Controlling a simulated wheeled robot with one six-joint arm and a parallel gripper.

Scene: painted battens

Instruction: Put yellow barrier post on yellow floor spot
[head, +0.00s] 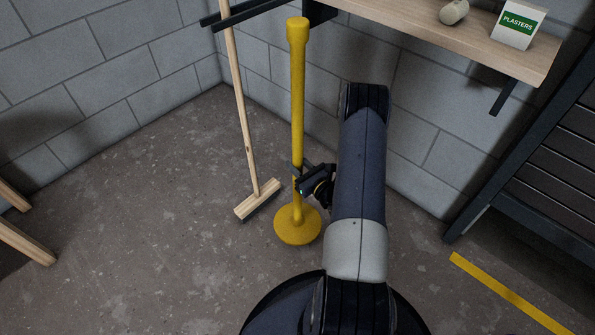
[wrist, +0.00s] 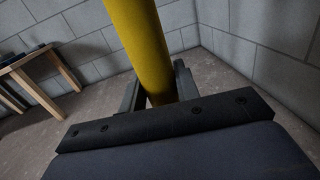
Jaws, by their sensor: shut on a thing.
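The yellow barrier post (head: 298,110) stands upright in the corner on its round yellow base (head: 297,226), which looks to be at floor level; I cannot tell whether it touches the floor. My gripper (head: 297,171) is shut on the post's shaft, low down, above the base. In the wrist view the yellow shaft (wrist: 140,40) rises between the two dark fingers (wrist: 158,90). No yellow floor spot shows in either view. My arm hides part of the floor and wall to the right of the post.
A wooden broom (head: 245,130) leans just left of the post. A wooden shelf (head: 440,22) with a plasters box (head: 518,26) and a pale cylinder (head: 454,11) overhangs at right. A dark slatted unit (head: 540,150) and yellow floor stripe (head: 510,293) are right. Floor at left is mostly clear.

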